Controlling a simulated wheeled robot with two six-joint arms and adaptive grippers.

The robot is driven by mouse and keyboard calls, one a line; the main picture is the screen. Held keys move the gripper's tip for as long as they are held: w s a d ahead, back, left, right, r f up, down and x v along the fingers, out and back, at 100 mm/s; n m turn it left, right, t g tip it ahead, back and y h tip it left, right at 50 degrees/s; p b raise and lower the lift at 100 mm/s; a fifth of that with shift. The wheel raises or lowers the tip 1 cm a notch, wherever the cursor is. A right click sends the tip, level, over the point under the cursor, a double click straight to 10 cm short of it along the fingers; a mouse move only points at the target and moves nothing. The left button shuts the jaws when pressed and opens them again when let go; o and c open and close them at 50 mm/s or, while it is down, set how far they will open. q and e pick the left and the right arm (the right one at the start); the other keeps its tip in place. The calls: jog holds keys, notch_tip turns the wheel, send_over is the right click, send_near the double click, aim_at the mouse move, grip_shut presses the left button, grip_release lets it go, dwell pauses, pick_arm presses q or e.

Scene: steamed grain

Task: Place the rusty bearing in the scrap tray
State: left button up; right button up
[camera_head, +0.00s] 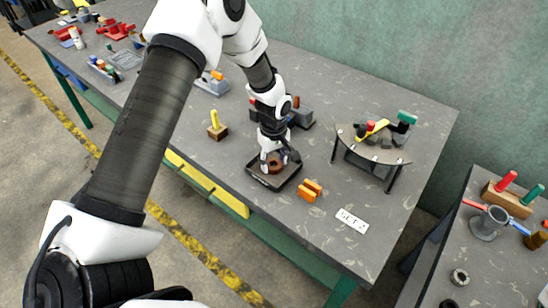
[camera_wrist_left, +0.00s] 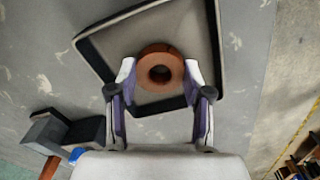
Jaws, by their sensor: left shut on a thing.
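The rusty bearing is a brown-red ring (camera_wrist_left: 160,68) seen from above in the left wrist view. My left gripper (camera_wrist_left: 160,78) is shut on it, with one finger at each side. In the head view the left gripper (camera_head: 274,158) points down over a dark square tray (camera_head: 272,184), and the bearing (camera_head: 275,166) shows partly between the fingers. The tray's raised rim (camera_wrist_left: 95,50) surrounds the bearing in the wrist view. I cannot tell whether the bearing touches the tray floor. My right gripper is not in view.
Orange blocks (camera_head: 309,190) lie right of the tray, near a white label card (camera_head: 352,221). A wooden block with a yellow peg (camera_head: 217,130) stands to the left. A raised semicircular stand (camera_head: 375,150) holds tools at the right. A second table (camera_head: 440,250) stands at far right.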

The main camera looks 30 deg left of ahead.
pick_arm(q)
jog(key=shift+f, duration=0.15)
jog(key=o, duration=1.3)
jog(key=shift+c, duration=0.2)
notch_tip(320, 180, up, 12)
jog(key=b, duration=0.2)
jog(key=shift+r, duration=0.2)
